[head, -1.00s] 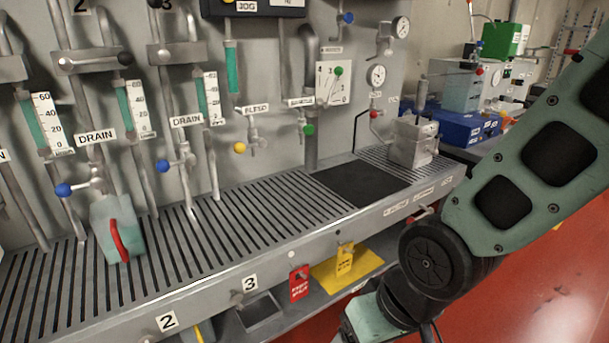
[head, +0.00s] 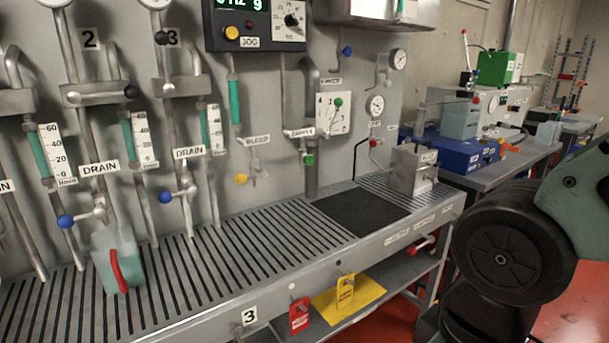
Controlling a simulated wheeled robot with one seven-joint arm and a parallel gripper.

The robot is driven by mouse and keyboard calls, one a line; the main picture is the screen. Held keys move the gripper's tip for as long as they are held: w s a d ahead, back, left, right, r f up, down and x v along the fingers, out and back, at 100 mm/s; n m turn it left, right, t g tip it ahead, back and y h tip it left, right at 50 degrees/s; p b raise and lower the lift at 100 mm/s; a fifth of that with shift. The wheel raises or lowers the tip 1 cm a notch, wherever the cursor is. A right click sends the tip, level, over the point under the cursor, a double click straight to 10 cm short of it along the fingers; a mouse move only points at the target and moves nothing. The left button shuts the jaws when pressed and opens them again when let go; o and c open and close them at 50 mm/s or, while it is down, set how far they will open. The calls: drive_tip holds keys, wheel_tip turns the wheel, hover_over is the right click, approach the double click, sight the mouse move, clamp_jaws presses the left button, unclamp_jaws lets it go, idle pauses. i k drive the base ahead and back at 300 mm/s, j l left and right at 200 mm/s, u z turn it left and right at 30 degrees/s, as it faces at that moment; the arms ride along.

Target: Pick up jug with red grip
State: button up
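The jug (head: 127,257) is a pale, translucent teal container with a red grip (head: 117,271) on its front. It stands on the slatted grey bench top at the lower left, below a drain valve with a blue knob. Nothing holds it. My arm shows at the right edge, well to the right of the jug, with a large dark joint in front. My gripper is out of view, so its state does not show.
The slatted bench (head: 300,222) carries a black mat (head: 358,211) and a grey metal box (head: 413,168). Pipes and valves line the panel above. Red floor shows at lower right.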

sight(113, 250)
drive_tip(key=u, duration=1.4)
drive_tip(key=i+j, duration=0.15)
drive_tip(key=i, duration=0.55)
drive_tip(key=i+j+u, duration=0.1)
drive_tip(key=i, duration=0.55)
